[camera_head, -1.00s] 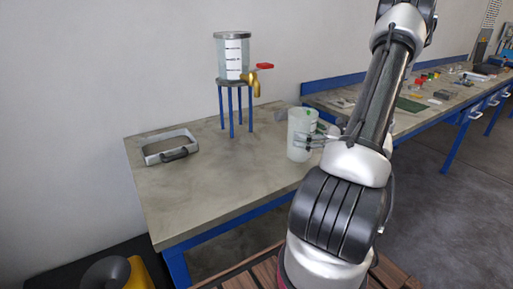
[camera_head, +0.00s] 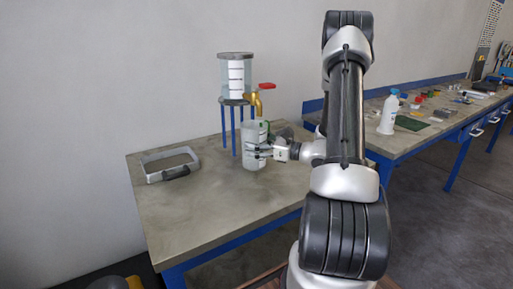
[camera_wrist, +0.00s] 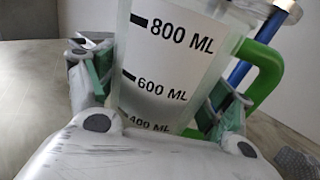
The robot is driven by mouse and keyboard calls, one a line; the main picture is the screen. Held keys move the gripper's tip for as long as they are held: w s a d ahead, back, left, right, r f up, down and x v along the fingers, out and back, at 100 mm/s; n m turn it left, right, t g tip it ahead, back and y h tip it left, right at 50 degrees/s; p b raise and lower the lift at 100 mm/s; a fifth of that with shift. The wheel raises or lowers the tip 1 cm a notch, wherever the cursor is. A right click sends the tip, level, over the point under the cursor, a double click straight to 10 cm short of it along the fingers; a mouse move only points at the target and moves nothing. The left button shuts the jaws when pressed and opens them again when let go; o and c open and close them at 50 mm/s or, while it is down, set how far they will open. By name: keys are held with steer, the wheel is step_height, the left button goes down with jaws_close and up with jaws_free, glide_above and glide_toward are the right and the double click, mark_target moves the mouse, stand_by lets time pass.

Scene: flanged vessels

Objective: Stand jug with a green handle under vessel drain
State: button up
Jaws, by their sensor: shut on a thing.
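The jug (camera_head: 254,160) is a clear, frosted measuring jug, upright at the front of the vessel stand. In the wrist view the jug (camera_wrist: 170,62) shows volume marks and its green handle (camera_wrist: 266,72) on the right. My gripper (camera_head: 262,151) is shut around the jug's sides; in the wrist view its fingers (camera_wrist: 160,95) press on both sides. The vessel (camera_head: 237,76) is a clear cylinder with a scale, on a stand with blue legs (camera_head: 238,125). Its brass drain tap (camera_head: 257,101) with a red lever (camera_head: 267,86) appears just above the jug's mouth. Whether the jug's base touches the table is unclear.
A grey frame with a dark handle (camera_head: 170,163) lies on the left of the table (camera_head: 215,210). The table's front is clear. A second bench on the right holds a white bottle (camera_head: 389,113) and several small items.

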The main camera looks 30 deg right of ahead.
steer(key=shift+s+d+f, duration=0.1)
steer(key=shift+d+f, duration=0.1)
steer(key=shift+f, duration=0.5)
steer(key=o, duration=1.7)
